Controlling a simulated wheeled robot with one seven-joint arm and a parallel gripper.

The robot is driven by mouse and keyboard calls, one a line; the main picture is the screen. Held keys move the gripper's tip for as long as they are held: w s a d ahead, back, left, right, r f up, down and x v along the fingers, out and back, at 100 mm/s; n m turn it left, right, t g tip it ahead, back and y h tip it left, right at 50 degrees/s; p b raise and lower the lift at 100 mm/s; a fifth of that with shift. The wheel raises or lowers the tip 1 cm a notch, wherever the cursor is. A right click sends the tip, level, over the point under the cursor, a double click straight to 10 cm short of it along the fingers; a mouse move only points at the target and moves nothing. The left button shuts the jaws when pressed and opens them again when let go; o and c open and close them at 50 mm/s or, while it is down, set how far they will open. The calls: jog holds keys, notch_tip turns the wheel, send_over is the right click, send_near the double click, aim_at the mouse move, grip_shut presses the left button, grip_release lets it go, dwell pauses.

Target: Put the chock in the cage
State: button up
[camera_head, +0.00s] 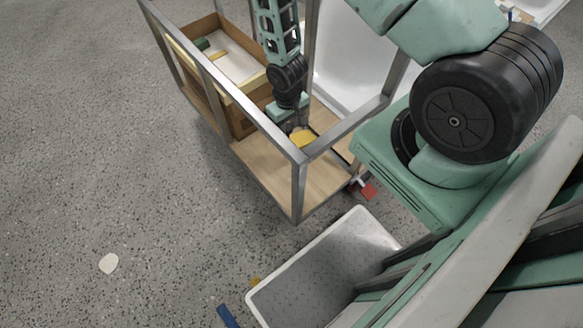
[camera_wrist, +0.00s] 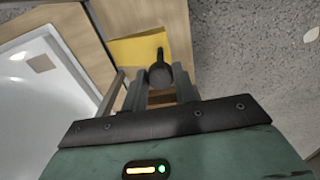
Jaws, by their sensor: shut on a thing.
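The cage (camera_head: 277,135) is an open metal frame with a wooden floor (camera_head: 268,172), at upper centre in the head view. My gripper (camera_head: 292,124) reaches down inside the frame. A yellow piece (camera_head: 303,139), which I take to be the chock, shows just below the fingertips over the floor. In the wrist view my gripper (camera_wrist: 161,88) is shut on a dark rounded part with a thin stem, in front of the yellow piece (camera_wrist: 137,49). The dark part seems to belong to the yellow piece. I cannot tell whether the chock touches the floor.
A wooden box (camera_head: 237,112) with several items fills the cage's far left part. A white tub shell (camera_head: 342,62) stands behind the cage. A grey-white tray (camera_head: 318,272) is on the floor in front. Small red (camera_head: 369,191) and blue (camera_head: 228,316) pieces lie nearby. The left floor is mostly clear.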

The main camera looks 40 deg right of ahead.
notch_tip(320, 180, down, 10)
jog(key=b, duration=1)
jog(key=shift+w+a+r+b, duration=0.15)
jog(key=shift+r+b, duration=0.05)
jog(key=shift+b, duration=0.1)
notch_tip(320, 180, down, 10)
jog(key=b, duration=0.2)
jog(key=shift+b, duration=0.35)
jog(key=shift+f, duration=0.1)
jog(key=o, duration=1)
jog(key=shift+c, duration=0.2)
notch_tip(320, 180, up, 12)
jog(key=p, duration=0.3)
jog(key=shift+r, duration=0.2)
